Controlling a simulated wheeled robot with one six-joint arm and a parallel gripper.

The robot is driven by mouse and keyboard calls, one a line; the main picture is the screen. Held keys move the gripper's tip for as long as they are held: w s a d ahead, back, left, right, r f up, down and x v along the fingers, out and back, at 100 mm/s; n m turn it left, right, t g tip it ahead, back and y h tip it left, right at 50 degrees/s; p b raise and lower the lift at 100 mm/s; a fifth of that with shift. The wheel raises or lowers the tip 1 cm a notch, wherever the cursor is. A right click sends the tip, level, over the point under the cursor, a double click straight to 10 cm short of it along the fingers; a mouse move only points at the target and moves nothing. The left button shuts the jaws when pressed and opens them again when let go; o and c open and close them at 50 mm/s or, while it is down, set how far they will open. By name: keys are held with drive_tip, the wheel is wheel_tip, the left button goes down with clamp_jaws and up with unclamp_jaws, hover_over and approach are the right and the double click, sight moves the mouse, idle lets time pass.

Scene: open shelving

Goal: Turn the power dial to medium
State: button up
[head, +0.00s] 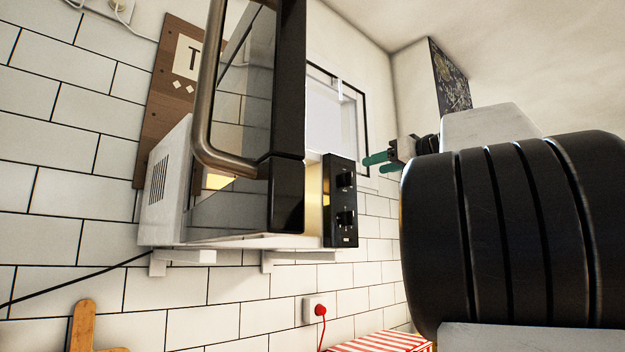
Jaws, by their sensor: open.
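A white microwave (166,190) sits on a wall shelf in the head view, its door (285,110) swung open towards me. A black control panel (340,205) at its right end carries two dials, an upper dial (345,180) and a lower dial (345,218). Their markings are too small to read, so I cannot tell which is the power dial or how it is set. My gripper (372,164) has green fingers and is open and empty, just right of the upper dial in the picture. I cannot tell whether it touches the panel. My arm hides part of the right side.
The open door with its metal handle (203,100) stands out left of the panel. Brackets (180,256) hold the shelf. Below are a wall socket with a red plug (320,310) and a red-striped item (380,342). A framed window (325,115) lies behind.

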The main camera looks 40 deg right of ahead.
sight(352, 173)
drive_tip(key=shift+n, duration=0.4)
drive_tip(key=w, duration=0.8)
drive_tip(key=shift+f, duration=0.15)
drive_tip(key=c, duration=1)
